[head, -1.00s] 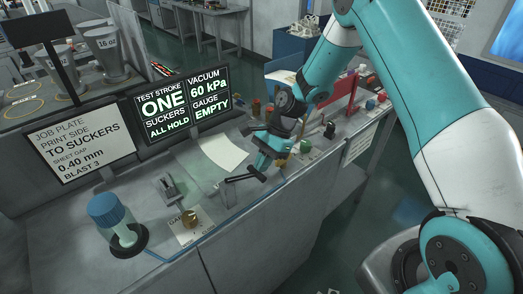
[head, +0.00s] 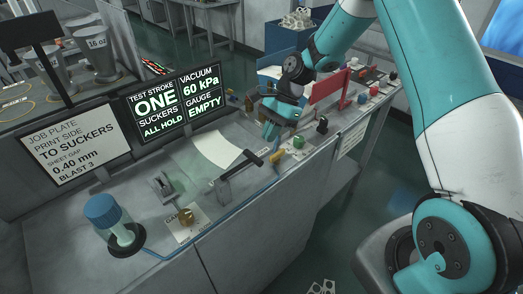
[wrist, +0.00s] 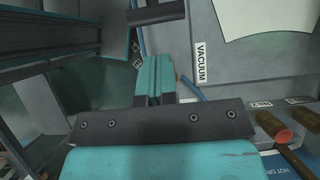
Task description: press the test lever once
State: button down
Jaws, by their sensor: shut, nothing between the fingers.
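The test lever (head: 236,168) is a dark arm with a short crossbar handle, rising from the counter in front of the white sheet. My gripper (head: 270,134) is shut and empty, behind and right of the lever's handle, apart from it in the head view. In the wrist view my shut teal fingers (wrist: 153,75) point toward a dark bar (wrist: 157,12), which looks like the lever's handle, with a gap between. The screen (head: 176,102) reads test stroke ONE, suckers ALL HOLD, vacuum 60 kPa, gauge EMPTY.
A white sheet (head: 217,147) lies behind the lever. A brass knob (head: 186,216), a small grey clamp-like part (head: 162,186) and a blue-capped jar (head: 103,211) stand left. Coloured knobs and a red panel (head: 328,88) are right. A VACUUM label (wrist: 201,62) shows in the wrist view.

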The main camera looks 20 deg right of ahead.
jog(key=shift+b+v, duration=0.4)
jog(key=shift+v, duration=2.35)
jog(key=shift+d+f, duration=0.1)
jog(key=shift+d, duration=0.05)
jog(key=s+a+r+n+h+b, duration=0.1)
jog(key=s+a+r+n+b, duration=0.2)
jog(key=s+a+r+n, duration=0.6)
jog(key=s+a+n+t+b, duration=0.1)
jog(key=s+a+n, duration=0.1)
jog(key=s+n, duration=0.4)
jog(key=s+a+f+n+t+b, duration=0.1)
jog(key=s+n, duration=0.5)
jog(key=s, duration=0.6)
jog(key=shift+s+a+f+n+h+b, duration=0.2)
jog(key=shift+a+f+n+h+b, duration=0.15)
jog(key=shift+a, duration=0.45)
